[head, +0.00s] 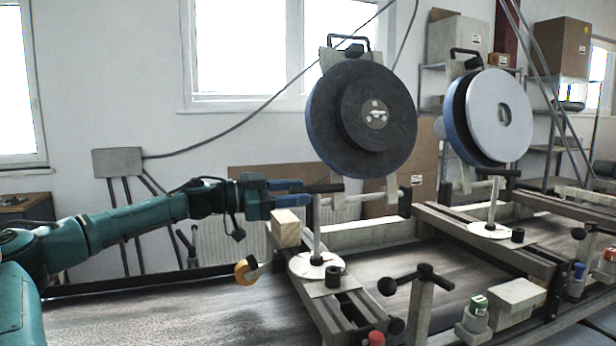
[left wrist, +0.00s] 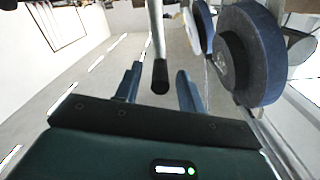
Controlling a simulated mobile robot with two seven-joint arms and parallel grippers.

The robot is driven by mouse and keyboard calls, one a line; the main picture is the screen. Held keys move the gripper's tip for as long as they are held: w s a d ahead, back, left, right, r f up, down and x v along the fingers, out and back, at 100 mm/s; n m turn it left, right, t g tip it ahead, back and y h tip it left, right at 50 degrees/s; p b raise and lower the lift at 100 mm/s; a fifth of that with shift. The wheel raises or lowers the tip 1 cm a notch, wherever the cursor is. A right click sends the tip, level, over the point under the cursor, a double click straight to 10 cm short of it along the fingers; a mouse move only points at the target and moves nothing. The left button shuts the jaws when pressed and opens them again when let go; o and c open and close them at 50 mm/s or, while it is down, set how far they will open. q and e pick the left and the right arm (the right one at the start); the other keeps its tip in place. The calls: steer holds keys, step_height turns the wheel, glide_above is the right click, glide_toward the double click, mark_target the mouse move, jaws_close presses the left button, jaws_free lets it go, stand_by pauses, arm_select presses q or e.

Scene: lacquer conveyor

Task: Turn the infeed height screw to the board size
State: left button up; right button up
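A height screw (head: 317,228) stands upright on a round pale dial plate (head: 303,264) on the nearer frame. A black bar handle (head: 327,188) crosses its top. My left gripper (head: 304,192) is level with this handle at its left end. In the left wrist view the fingers are open, with the handle's black end (left wrist: 160,80) between them and gaps on both sides. A similar screw (head: 493,200) with a black handle and pale dial plate (head: 489,231) stands on the frame farther right. No label shows which is the infeed screw. My right gripper is out of view.
Large disc wheels (head: 345,140) hang above the frames. A wooden block (head: 286,228) sits just below my left gripper. A yellow-orange round tool (head: 246,271) is at the bench's left.

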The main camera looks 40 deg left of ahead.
mark_target(308, 191)
arm_select(q)
steer(key=shift+r+p+x, duration=0.25)
steer(key=shift+p+x, duration=0.45)
steer(key=shift+x, duration=0.35)
steer(key=shift+w+d+f+p, duration=0.25)
steer(key=shift+w+d+p, duration=0.05)
steer(key=shift+w, duration=0.3)
jaws_close()
